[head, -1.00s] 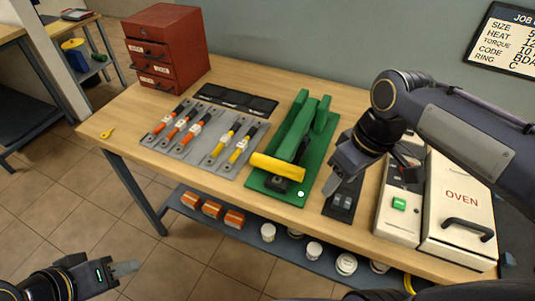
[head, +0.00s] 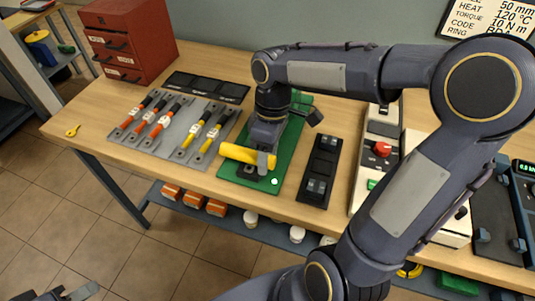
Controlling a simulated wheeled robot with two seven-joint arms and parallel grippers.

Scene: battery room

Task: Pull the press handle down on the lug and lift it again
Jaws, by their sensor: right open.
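The green press (head: 291,132) stands on the table, with its yellow handle (head: 238,153) across its front. A dark block (head: 247,172) sits under the handle on the green base; I cannot make out a lug on it. My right gripper (head: 266,162) points down at the right end of the handle, with its jaws open. Its fingers overlap the handle's end; I cannot tell if they touch it. My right arm hides much of the press. My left gripper (head: 78,293) is at the bottom left edge, away from the table and partly cut off.
A grey board (head: 150,148) with orange and yellow cables lies left of the press. A black tray (head: 207,87) is behind it, and a red drawer cabinet (head: 128,42) stands at back left. A black fixture (head: 320,170) and the oven are on the right, partly behind my arm.

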